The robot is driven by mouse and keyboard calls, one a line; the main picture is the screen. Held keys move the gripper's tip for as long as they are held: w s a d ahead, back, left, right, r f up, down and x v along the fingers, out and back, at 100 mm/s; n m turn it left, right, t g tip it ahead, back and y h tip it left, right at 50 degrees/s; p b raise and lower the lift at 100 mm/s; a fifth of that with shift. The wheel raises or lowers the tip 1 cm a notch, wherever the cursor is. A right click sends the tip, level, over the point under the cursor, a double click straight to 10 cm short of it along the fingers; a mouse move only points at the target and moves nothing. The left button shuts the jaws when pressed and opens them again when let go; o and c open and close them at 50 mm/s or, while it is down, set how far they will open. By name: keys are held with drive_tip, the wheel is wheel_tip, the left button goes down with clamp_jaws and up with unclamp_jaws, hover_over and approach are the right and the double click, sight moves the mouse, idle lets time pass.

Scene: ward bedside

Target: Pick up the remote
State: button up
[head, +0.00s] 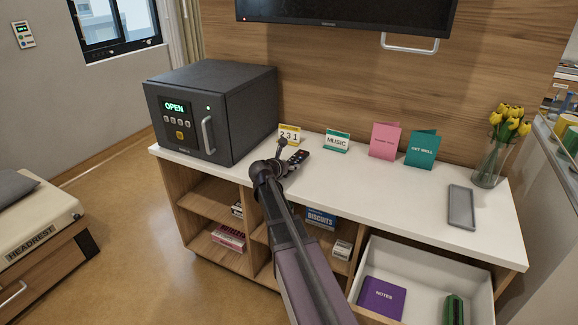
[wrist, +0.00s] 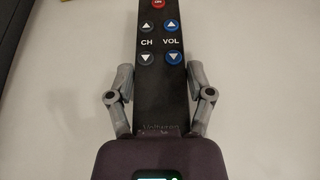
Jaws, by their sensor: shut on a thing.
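The remote (wrist: 159,70) is black with a red button and CH and VOL buttons. In the wrist view it lies lengthwise between the two grey fingers of my gripper (wrist: 160,103), which touch or nearly touch its sides. My gripper is shut on it. In the head view the remote (head: 300,156) shows as a small dark bar over the white counter, and my gripper (head: 281,160) is at its left end. My arm hides part of the counter there. I cannot tell whether the remote rests on the counter or is just above it.
A dark safe (head: 212,110) reading OPEN stands left of my gripper. A 231 card (head: 290,135) and a MUSIC card (head: 336,141) stand behind. Pink (head: 385,141) and teal (head: 421,149) cards, a flower vase (head: 488,163) and a grey tray (head: 461,207) are right. A drawer (head: 425,262) is open.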

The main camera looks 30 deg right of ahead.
wheel_tip(320, 180, up, 2)
drive_tip(key=shift+r+p, duration=0.1)
drive_tip(key=shift+p, duration=0.6)
drive_tip(key=s, duration=1)
drive_tip(key=s+r+p, duration=0.1)
drive_tip(key=s, duration=0.5)
drive_tip(key=shift+d, duration=0.1)
drive_tip(key=shift+r, duration=0.1)
